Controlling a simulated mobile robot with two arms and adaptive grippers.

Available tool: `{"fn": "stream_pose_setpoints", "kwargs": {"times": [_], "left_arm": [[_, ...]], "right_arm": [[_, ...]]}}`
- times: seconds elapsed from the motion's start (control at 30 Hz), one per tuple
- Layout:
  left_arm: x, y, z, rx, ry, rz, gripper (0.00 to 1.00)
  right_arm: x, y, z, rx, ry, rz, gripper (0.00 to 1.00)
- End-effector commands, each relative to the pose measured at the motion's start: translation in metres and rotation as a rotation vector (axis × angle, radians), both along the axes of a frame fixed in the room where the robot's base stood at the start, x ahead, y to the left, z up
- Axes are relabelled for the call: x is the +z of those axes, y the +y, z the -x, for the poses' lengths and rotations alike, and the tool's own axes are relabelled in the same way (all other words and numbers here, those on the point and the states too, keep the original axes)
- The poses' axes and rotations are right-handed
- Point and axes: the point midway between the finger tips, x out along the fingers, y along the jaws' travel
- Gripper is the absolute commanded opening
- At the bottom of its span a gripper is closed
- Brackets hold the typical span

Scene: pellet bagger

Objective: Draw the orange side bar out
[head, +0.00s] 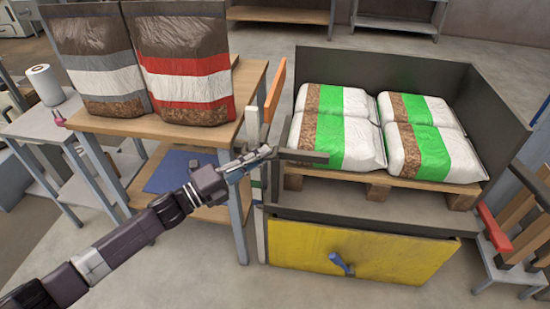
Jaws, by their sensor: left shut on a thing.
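The orange side bar (275,92) stands at the left side of the grey bin (380,70), slanted in the picture, beside a pale upright post (253,127). My left gripper (267,152) is just below the orange bar's lower end. It is shut at the left end of a short dark grey bar (308,157) that points right, in front of the bags. I cannot tell whether this grey bar is part of the orange side bar. My gripper hides the place where they come close. My right gripper is not in view.
White, green and brown bags (335,125) lie on a wooden pallet (375,190) in the bin. A yellow panel (355,250) with a blue handle (341,264) is below. Two large bags (185,65) stand on the wooden table (250,85) at left. A red bar (494,228) is at right.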

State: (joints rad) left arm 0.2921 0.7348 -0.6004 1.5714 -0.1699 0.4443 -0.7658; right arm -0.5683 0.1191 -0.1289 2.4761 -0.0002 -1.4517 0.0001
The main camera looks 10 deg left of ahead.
Motion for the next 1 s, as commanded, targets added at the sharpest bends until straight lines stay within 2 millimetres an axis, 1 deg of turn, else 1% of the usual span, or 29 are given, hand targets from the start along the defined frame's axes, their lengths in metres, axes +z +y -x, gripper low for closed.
{"fn": "stream_pose_setpoints", "kwargs": {"times": [0.2,0.23,0.4,0.63,0.77,0.87,1.0], "left_arm": [[-0.001,0.001,-0.001,0.003,0.002,-0.001,0.0],[-0.001,0.001,-0.001,0.003,0.002,-0.001,0.11],[-0.001,0.0,-0.001,0.002,0.001,-0.001,0.28],[0.0,0.0,0.0,0.001,0.001,0.0,0.28],[-0.002,0.003,0.003,0.001,0.002,0.0,0.28],[-0.004,0.011,0.011,0.001,0.004,-0.002,0.28],[-0.009,0.03,0.03,0.002,0.006,-0.003,0.28]], "right_arm": [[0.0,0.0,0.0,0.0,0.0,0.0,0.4],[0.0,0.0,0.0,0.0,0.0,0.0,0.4],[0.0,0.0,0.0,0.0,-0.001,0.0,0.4],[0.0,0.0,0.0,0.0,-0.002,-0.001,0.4],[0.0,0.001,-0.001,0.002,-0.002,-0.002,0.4],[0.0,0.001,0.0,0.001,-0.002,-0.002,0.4],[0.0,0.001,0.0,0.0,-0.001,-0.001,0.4]]}}
